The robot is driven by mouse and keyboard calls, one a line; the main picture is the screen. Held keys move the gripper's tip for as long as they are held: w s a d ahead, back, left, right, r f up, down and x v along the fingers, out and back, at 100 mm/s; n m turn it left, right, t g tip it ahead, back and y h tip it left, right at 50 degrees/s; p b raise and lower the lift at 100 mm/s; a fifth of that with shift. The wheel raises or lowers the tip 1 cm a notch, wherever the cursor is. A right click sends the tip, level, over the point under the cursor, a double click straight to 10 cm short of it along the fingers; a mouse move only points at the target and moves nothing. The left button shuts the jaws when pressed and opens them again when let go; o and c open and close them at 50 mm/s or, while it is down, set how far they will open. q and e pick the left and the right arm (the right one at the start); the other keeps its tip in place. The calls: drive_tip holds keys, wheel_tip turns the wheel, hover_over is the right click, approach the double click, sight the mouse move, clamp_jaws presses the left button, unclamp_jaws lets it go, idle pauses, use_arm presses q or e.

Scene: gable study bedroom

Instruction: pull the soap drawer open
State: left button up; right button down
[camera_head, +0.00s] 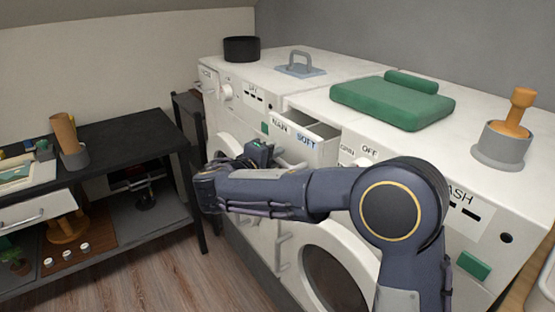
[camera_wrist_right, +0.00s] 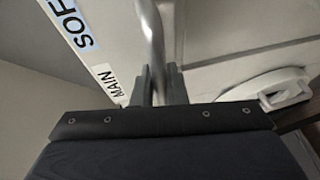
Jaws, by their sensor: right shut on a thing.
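The soap drawer (camera_head: 318,150) is a white drawer with MAIN and SOFT labels in the left washing machine (camera_head: 300,85). It stands out from the machine's front, and its open compartments show from above. My right gripper (camera_head: 264,156) is in front of the drawer, partly hidden by my own arm. In the right wrist view, my right gripper (camera_wrist_right: 157,88) is shut on the drawer's grey bar handle (camera_wrist_right: 152,40), with a finger on each side. The labels (camera_wrist_right: 103,72) show beside the handle. My left gripper is in neither view.
A black table (camera_head: 120,147) stands at left. Floor (camera_head: 165,275) between is clear.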

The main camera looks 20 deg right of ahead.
drive_tip(key=s+a, duration=0.3)
drive_tip(key=a, duration=0.6)
drive_tip(key=shift+s+a+b, duration=0.25)
drive_tip(key=shift+b, duration=0.1)
drive_tip(key=c, duration=1.5)
unclamp_jaws()
drive_tip(key=shift+o, duration=0.2)
drive_tip(key=v, duration=0.7)
drive_tip(key=shift+s+a, duration=0.25)
